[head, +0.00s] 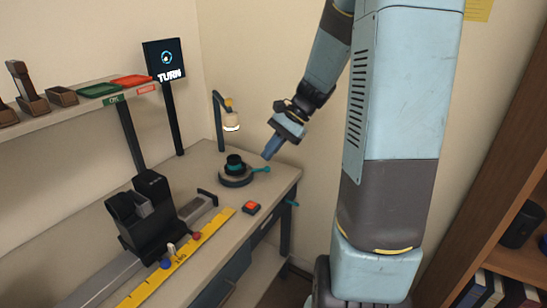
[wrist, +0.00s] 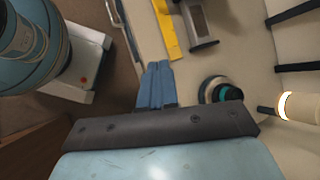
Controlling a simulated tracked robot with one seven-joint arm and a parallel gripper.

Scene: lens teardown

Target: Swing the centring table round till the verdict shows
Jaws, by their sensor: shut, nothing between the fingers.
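The centring table (head: 236,180) is a dark round base on the bench's far end. A black cylinder with a teal band (head: 236,165) stands on it, and a teal handle (head: 262,169) sticks out to its right. The centring table also shows in the wrist view (wrist: 208,92), partly hidden by my gripper's body. My gripper (head: 267,156) is shut and empty, just above the handle's end in the head view; I cannot tell if it touches. Its blue fingers (wrist: 157,68) are together in the wrist view. The screen (head: 164,60) shows a ring symbol and the word TURN.
A lit lamp (head: 231,120) stands behind the centring table. A red button (head: 251,207) sits in front of it. A black fixture (head: 143,222) and a yellow rule (head: 181,259) lie nearer. A shelf (head: 56,119) holds green and red trays.

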